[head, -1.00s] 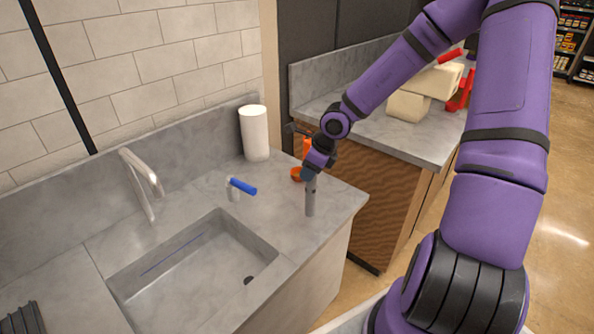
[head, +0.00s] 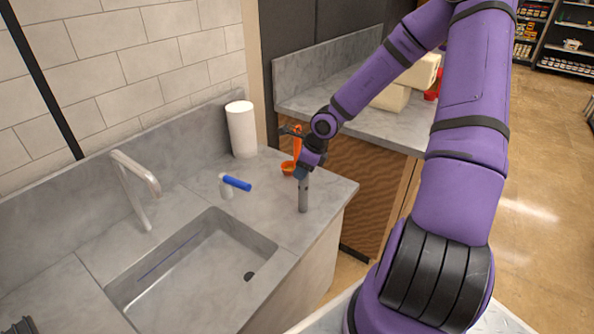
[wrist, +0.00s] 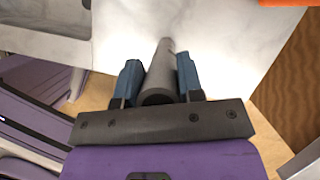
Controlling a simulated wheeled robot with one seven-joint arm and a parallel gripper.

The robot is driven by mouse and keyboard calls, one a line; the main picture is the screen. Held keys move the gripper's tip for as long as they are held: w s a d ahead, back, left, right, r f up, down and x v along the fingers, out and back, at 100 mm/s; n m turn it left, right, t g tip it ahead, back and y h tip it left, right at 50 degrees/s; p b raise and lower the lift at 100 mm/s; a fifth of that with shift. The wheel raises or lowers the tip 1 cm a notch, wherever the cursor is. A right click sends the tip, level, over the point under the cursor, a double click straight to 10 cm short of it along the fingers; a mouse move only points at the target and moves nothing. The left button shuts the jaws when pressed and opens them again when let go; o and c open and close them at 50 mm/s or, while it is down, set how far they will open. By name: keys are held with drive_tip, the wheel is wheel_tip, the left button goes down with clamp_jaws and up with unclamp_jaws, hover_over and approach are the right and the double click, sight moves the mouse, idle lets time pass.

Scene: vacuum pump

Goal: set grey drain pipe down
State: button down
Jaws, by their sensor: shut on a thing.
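The grey drain pipe (head: 303,196) is upright over the right end of the sink counter (head: 325,189), near its front edge. Its lower end is at or just above the counter; I cannot tell whether it touches. My gripper (head: 303,174) is around the upper part of the pipe. In the wrist view, the blue fingers of my gripper (wrist: 159,75) are shut on both sides of the pipe (wrist: 162,85), which points away from the palm. The inner finger faces are hidden.
An orange object with a round base (head: 288,168) stands just behind the pipe. A white piece with a blue bar (head: 237,183), a paper roll (head: 241,130) and the sink basin (head: 190,270) lie left. Bare counter surrounds the pipe's lower end.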

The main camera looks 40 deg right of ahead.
drive_tip(key=shift+a+f, duration=0.1)
drive_tip(key=shift+f, duration=0.05)
drive_tip(key=c, duration=0.8)
unclamp_jaws()
drive_tip(key=shift+o, duration=0.2)
